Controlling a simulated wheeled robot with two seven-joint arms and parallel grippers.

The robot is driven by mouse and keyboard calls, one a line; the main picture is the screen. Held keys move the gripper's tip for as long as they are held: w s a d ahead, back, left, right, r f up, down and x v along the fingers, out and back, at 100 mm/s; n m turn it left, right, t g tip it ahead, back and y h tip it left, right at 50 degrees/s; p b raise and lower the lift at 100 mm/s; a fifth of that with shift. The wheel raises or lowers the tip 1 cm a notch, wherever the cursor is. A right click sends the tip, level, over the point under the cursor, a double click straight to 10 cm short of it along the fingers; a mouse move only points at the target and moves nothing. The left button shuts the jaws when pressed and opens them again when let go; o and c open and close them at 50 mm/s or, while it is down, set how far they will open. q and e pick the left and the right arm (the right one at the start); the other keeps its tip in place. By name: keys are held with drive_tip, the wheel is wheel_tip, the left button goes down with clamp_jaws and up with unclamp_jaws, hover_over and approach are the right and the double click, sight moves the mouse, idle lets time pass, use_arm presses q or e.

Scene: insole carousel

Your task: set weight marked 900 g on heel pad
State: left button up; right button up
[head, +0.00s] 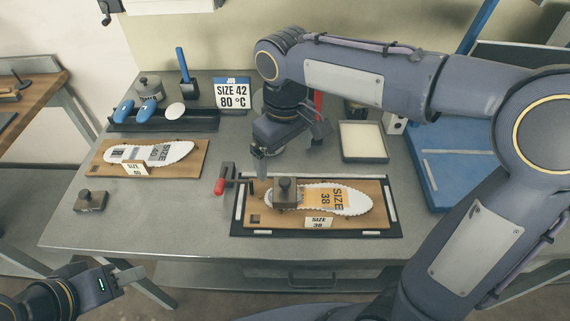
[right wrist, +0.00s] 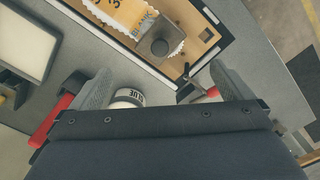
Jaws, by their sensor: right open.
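A dark square weight with a round knob (head: 285,191) sits on the left end of the white and orange size 38 insole (head: 345,200). It also shows in the right wrist view (right wrist: 160,42), beyond the fingertips and apart from them. No gram mark is legible on it. A second knobbed weight (head: 91,202) stands on the table at the left, its mark unreadable. My right gripper (head: 263,165) is open and empty, above and behind the board; its spread fingers show in the wrist view (right wrist: 163,78). My left gripper (head: 132,275) is at the table's front left, apart from both weights.
The size 38 board (head: 260,222) lies in a dark frame with a red-handled clamp (head: 220,186) at its left. Another insole board (head: 196,160) lies left.

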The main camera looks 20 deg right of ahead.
drive_tip(key=shift+r, duration=0.4)
drive_tip(key=s+d+f+m+t+y, duration=0.2)
drive_tip(key=s+d+m, duration=0.1)
drive_tip(key=s, duration=0.5)
drive_tip(key=s+d+f+m+t+y, duration=0.1)
drive_tip(key=s+d+f+m+t, duration=0.2)
drive_tip(key=s+d, duration=0.3)
drive_tip(key=shift+s+m+t+y, duration=0.35)
drive_tip(key=shift+s+m, duration=0.45)
drive_tip(key=shift+s, duration=0.3)
drive_tip(key=shift+d, duration=0.1)
drive_tip(key=shift+c, duration=0.3)
